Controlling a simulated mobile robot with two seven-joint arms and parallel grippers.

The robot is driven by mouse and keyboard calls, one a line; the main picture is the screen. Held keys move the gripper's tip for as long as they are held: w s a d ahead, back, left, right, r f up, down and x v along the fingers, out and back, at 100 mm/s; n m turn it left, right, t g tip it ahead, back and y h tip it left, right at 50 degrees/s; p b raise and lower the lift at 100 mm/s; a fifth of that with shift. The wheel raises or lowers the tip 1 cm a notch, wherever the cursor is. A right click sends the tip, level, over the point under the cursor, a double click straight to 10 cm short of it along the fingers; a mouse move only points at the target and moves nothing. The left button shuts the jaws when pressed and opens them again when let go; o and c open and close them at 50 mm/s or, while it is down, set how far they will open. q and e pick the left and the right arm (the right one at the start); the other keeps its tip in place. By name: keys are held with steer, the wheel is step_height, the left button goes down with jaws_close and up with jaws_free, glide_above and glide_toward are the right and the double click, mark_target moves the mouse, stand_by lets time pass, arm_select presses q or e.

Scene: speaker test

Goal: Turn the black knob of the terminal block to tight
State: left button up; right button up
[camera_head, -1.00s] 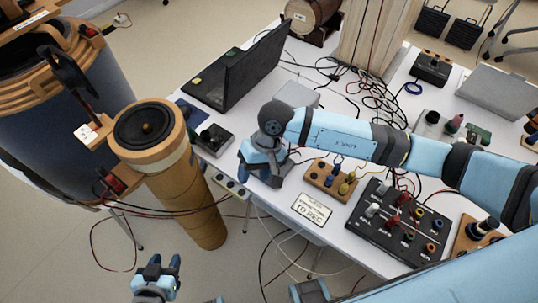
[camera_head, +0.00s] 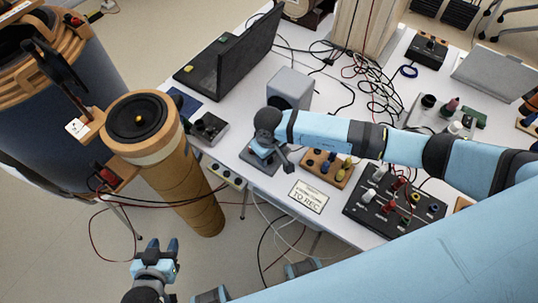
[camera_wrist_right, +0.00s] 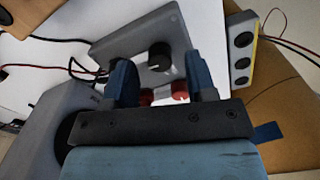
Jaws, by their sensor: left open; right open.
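A grey box with a round black knob (camera_wrist_right: 160,57) on its top and red posts (camera_wrist_right: 180,92) along its near edge fills the middle of the right wrist view; I take it for the terminal block (camera_wrist_right: 120,45). My right gripper (camera_wrist_right: 160,72) is open and empty, its two blue fingers on either side of the knob in the picture. I cannot tell the height left between fingertips and knob. In the head view my right wrist covers most of this box. My left gripper (camera_head: 161,246) is open and empty over the floor, away from the table.
A grey speaker (camera_head: 288,88) stands behind the right wrist. A grey box with dark knobs (camera_head: 209,128) lies left, a socket strip (camera_head: 228,176) at the edge. A wooden block (camera_head: 328,168) and black panel (camera_head: 385,212) lie right. A brown cylinder (camera_head: 195,190) stands beside the table.

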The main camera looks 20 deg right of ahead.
steer(key=shift+f, duration=0.85)
